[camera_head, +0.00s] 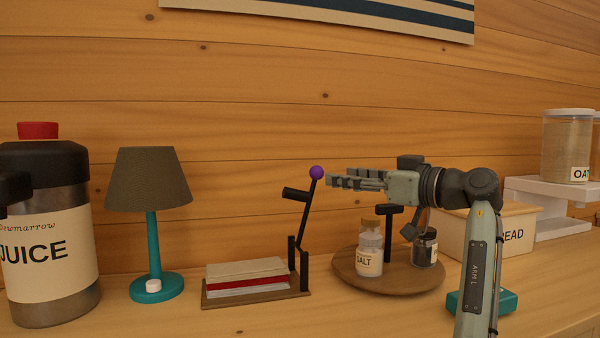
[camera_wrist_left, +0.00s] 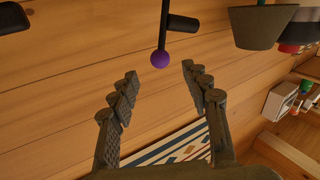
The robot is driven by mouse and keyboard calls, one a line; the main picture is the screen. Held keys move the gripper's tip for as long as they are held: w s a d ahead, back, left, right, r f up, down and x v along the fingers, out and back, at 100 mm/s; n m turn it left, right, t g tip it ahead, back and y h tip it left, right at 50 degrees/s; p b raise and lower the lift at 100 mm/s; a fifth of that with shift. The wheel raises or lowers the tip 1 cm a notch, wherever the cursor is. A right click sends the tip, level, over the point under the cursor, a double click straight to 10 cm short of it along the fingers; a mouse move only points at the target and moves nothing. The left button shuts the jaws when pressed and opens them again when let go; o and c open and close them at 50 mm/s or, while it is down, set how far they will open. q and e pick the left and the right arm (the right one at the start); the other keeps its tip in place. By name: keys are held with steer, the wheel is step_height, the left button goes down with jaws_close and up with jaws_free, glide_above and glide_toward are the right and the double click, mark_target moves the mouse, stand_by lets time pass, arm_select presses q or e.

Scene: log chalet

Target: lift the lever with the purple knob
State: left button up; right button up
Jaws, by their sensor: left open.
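The purple knob (camera_head: 317,172) is the round tip of a thin black lever (camera_head: 304,222). The lever stands nearly upright, leaning slightly right, on the right end of a wooden base (camera_head: 255,298). A short black peg sticks out to its left. My left gripper (camera_head: 331,180) is open, with its fingers pointing left and their tips just right of the knob. In the left wrist view the knob (camera_wrist_left: 160,59) shows just ahead of the gap between the spread fingers (camera_wrist_left: 160,72). I see no contact. My right gripper is not in view.
A lamp (camera_head: 148,181) and a juice dispenser (camera_head: 48,230) stand at left. Below my gripper, a round wooden tray (camera_head: 388,288) carries a salt jar (camera_head: 369,252) and a dark jar. A bread box (camera_head: 510,232) stands to the right. The wooden wall is behind.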

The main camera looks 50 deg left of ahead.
mark_target(322, 173)
arm_select(q)
steer(key=shift+a, duration=0.85)
steer(key=a+p, duration=0.1)
steer(key=a, duration=0.5)
steer(key=shift+a, duration=0.4)
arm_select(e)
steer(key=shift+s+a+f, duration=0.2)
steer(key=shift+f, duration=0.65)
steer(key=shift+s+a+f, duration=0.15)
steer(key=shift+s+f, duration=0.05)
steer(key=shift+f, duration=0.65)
arm_select(q)
steer(key=shift+c, duration=0.4)
jaws_close()
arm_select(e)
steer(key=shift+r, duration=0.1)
